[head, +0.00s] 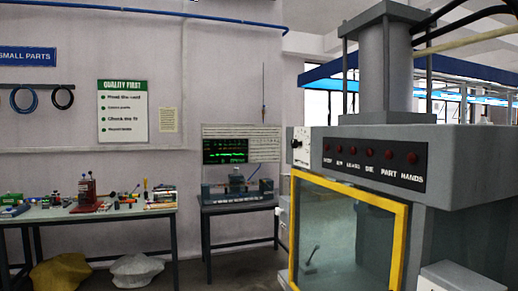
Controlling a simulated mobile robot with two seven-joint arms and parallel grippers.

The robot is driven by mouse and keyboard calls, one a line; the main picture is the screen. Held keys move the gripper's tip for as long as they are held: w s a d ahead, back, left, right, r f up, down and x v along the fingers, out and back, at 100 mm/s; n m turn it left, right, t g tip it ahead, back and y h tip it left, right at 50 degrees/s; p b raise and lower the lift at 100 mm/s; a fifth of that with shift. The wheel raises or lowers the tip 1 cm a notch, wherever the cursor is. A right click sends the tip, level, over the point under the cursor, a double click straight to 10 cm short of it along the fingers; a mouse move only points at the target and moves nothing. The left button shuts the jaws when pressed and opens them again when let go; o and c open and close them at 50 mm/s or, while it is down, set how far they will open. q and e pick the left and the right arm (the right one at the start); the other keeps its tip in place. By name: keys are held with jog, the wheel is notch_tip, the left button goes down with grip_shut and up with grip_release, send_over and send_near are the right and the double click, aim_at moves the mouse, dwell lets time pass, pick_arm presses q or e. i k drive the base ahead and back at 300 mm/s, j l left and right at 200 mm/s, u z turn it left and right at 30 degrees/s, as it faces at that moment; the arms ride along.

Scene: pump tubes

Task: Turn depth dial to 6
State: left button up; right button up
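A grey press (460,160) fills the right side of the head view. At the left edge of its upper housing is a small white plate with a dark knob (297,143), which looks like a dial. It is seen at a steep angle, and its numbers and setting are too small to read. Neither of my grippers is in view.
A yellow-framed clear guard (405,250) covers the press front below a dark panel with several red buttons (371,153). A cluttered workbench (60,214) stands at left. A small table (240,208) with a machine stands mid-view. Sacks (136,270) lie under the workbench.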

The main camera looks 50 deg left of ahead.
aim_at(294, 144)
jog(key=u, duration=1.35)
